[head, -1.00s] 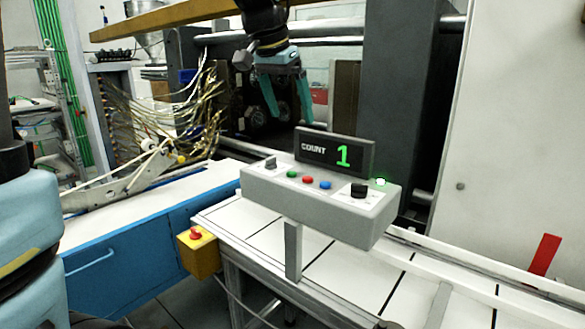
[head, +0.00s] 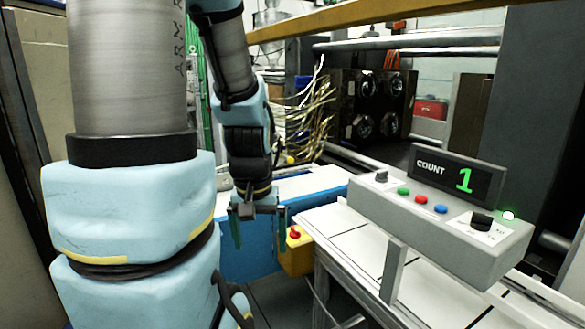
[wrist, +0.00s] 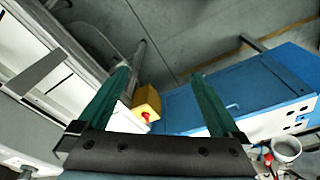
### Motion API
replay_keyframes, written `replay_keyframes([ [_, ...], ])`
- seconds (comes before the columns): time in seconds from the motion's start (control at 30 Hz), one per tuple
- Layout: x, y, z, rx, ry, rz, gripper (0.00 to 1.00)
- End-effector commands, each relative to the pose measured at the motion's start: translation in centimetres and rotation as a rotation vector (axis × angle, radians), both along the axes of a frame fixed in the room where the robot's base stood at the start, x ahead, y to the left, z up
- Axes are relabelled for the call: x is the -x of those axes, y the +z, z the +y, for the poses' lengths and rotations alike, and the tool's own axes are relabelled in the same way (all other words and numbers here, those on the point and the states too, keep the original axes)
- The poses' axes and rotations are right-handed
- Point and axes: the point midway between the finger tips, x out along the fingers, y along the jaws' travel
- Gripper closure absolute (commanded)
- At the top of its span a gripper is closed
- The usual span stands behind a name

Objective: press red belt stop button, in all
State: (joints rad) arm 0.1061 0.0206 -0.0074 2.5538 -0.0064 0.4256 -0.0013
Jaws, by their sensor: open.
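A red button (head: 294,232) sits on a yellow box (head: 297,258) at the near end of the belt frame. In the wrist view the red button (wrist: 145,116) and yellow box (wrist: 148,98) show between my green fingers. My gripper (head: 260,230) is open and empty, pointing down just left of the yellow box in the head view, apart from it as far as I can tell. A second, smaller red button (head: 421,199) is on the grey control box (head: 440,222), between a green button (head: 403,191) and a blue button (head: 440,209).
The display (head: 455,179) on the control box reads COUNT 1, and a green lamp (head: 508,215) is lit. The white belt (head: 340,222) runs below the control box. A blue cabinet (head: 245,256) stands behind my gripper. Floor shows in the wrist view (wrist: 195,30).

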Motion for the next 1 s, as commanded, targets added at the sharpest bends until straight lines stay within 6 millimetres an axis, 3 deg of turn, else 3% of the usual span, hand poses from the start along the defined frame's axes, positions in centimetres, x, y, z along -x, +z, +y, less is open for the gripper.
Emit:
replay_keyframes([
  [0.27,0.26,-0.18,0.21,0.000,0.009,0.003,0.02],
  [1.0,0.21,-0.15,0.16,0.000,0.007,0.003,0.85],
])
